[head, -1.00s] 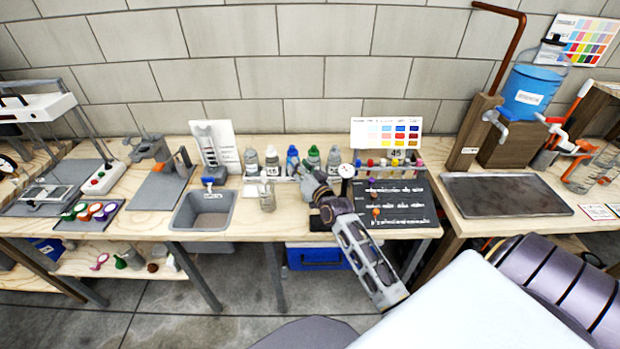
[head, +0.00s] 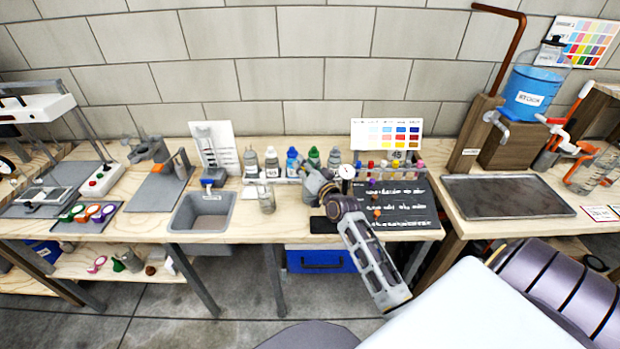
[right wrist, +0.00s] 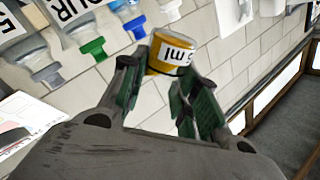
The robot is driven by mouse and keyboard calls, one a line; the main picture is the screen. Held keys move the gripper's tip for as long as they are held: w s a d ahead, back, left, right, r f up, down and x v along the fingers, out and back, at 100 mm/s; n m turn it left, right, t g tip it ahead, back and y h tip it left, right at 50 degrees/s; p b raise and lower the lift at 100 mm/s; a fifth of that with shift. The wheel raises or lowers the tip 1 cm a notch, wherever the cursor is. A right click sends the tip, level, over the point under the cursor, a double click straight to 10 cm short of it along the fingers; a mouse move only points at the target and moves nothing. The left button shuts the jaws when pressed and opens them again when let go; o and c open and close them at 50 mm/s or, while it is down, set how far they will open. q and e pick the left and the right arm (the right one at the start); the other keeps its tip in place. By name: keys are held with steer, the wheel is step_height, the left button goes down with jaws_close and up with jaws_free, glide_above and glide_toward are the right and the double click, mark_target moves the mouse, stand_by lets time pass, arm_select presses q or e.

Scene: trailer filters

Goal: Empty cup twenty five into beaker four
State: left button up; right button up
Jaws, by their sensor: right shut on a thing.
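My right gripper (head: 311,180) is over the middle bench, in front of the row of bottles. In the right wrist view my right gripper (right wrist: 162,85) is shut on a small cup (right wrist: 165,55) with yellow on it and a white label that partly reads "5 ml", upside down in that view. The cup is hidden by the gripper in the head view. A clear glass beaker (head: 267,201) stands on the bench left of the gripper, right of the sink; its label is unreadable. My left gripper is not in view.
Several capped bottles (head: 272,161) stand behind the gripper. A grey sink (head: 203,211) lies to the left. The bench front beside the beaker is clear.

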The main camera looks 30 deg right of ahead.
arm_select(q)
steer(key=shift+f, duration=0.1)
arm_select(e)
steer(key=shift+d+m, duration=0.15)
steer(key=shift+m, duration=0.15)
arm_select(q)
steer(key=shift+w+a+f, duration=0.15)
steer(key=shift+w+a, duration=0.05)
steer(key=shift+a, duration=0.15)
arm_select(e)
steer(key=shift+d+r+m, duration=0.1)
steer(key=shift+d+m, duration=0.05)
steer(key=shift+m, duration=0.15)
arm_select(q)
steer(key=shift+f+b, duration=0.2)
steer(key=shift+b, duration=0.3)
arm_select(e)
steer(key=shift+f+m, duration=0.2)
steer(key=shift+m, duration=0.1)
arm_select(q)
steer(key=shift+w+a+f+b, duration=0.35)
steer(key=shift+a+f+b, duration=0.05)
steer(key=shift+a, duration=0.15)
arm_select(e)
steer(key=shift+f+m, duration=0.3)
steer(key=shift+m, duration=0.2)
